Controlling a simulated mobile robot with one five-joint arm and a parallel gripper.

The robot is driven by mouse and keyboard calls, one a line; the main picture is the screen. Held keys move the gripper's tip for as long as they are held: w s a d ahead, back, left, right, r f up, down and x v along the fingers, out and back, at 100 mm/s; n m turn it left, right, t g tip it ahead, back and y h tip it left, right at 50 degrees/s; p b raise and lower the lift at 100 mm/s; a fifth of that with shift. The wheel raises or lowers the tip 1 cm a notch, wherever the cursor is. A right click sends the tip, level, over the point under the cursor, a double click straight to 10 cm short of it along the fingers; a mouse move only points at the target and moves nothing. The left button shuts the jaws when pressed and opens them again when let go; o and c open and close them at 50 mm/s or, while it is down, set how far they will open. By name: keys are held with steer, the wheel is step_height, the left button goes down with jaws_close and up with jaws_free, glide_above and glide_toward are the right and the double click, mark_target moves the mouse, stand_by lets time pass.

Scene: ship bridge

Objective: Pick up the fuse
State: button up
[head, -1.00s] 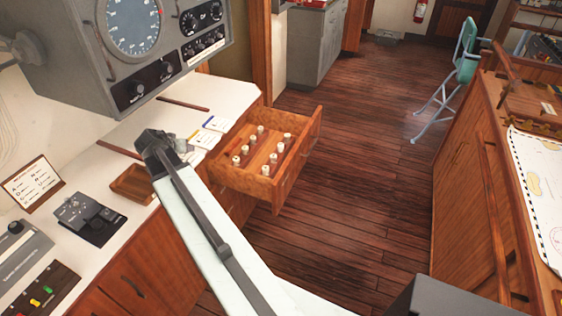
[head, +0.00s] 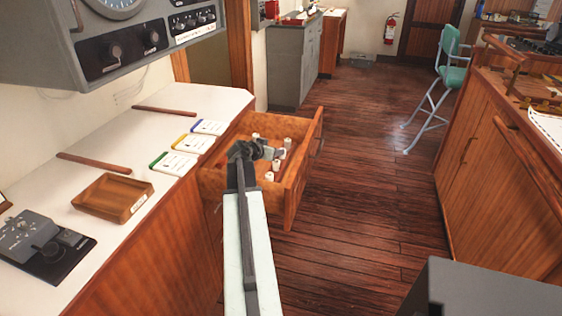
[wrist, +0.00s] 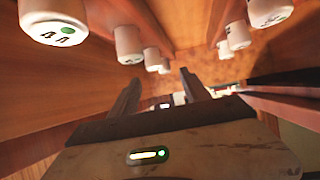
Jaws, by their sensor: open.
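Several white cylindrical fuses stand in two rows in the open wooden drawer; one fuse (head: 269,177) is at the near right of the drawer. In the wrist view a fuse with a green dot (wrist: 52,22) is at the upper left, and another green-dotted fuse (wrist: 268,12) is at the upper right. My gripper (head: 272,152) is over or inside the drawer, among the fuses, and hides some of them in the head view. In the wrist view its two fingers (wrist: 160,78) are apart, between the rows, with no fuse clearly held.
The drawer (head: 293,205) juts from the white counter (head: 120,135). On the counter are a wooden tray (head: 113,197), several colour-edged cards (head: 185,142) and a control box (head: 35,240). A grey instrument panel (head: 120,50) overhangs it. The wooden floor (head: 360,200) is clear.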

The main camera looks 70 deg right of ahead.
steer(key=b+x, duration=0.1)
steer(key=x, duration=0.1)
steer(key=shift+s+d+f, duration=0.1)
steer(key=shift+d+f, duration=0.1)
steer(key=shift+d, duration=0.05)
steer(key=shift+s+d+f, duration=0.1)
steer(key=shift+s+d, duration=0.1)
steer(key=b+x, duration=0.2)
steer(key=x, duration=0.1)
steer(key=b+x, duration=0.1)
steer(key=shift+s+f, duration=0.3)
steer(key=shift+d+f, duration=0.1)
steer(key=shift+d, duration=0.25)
steer(key=shift+s, duration=0.1)
steer(key=shift+a, duration=0.1)
jaws_close()
